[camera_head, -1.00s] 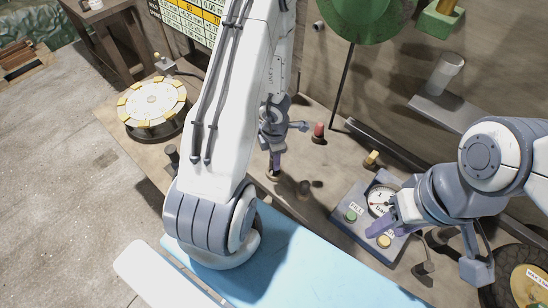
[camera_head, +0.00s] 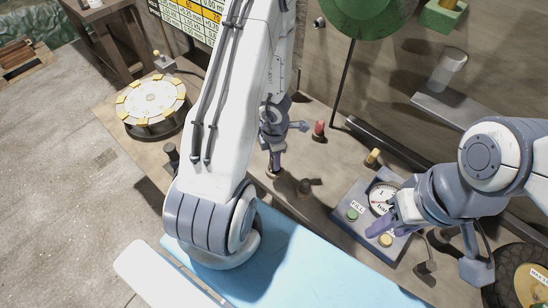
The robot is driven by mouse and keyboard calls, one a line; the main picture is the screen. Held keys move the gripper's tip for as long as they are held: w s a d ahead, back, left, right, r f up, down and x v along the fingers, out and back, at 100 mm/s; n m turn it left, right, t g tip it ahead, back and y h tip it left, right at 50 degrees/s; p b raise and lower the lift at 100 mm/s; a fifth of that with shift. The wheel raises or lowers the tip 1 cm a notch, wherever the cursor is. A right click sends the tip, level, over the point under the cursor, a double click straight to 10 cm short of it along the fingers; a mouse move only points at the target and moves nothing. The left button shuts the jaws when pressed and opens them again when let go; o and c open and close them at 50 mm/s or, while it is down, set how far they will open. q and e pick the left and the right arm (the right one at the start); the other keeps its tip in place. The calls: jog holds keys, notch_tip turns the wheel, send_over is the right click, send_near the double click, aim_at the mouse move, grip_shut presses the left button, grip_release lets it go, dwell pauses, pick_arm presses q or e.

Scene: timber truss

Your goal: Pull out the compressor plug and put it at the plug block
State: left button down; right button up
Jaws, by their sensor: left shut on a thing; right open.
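My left gripper (camera_head: 275,158) points down at the bench in the middle of the camera_head view. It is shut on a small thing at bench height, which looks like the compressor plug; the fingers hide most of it. A red-topped piece (camera_head: 319,130) and a yellow-topped piece (camera_head: 373,157) stand further back. My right gripper (camera_head: 428,250) is open, its fingers apart over the right edge of the gauge panel, with nothing seen between them.
The grey panel (camera_head: 345,226) carries a gauge (camera_head: 382,197), a green button and a yellow button. A round dial with yellow blocks (camera_head: 152,102) stands at the left. A blue mat (camera_head: 300,262) covers the front. A metal rail (camera_head: 380,142) runs along the back.

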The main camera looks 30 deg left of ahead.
pick_arm(q)
jog(key=shift+f+b, duration=0.75)
jog(key=shift+f, duration=0.1)
jog(key=shift+c, duration=2.2)
grip_release()
jog(key=shift+r, duration=0.15)
notch_tip(320, 180, up, 10)
jog(key=p, duration=1)
jog(key=shift+r+p, duration=0.2)
jog(key=shift+p, duration=0.15)
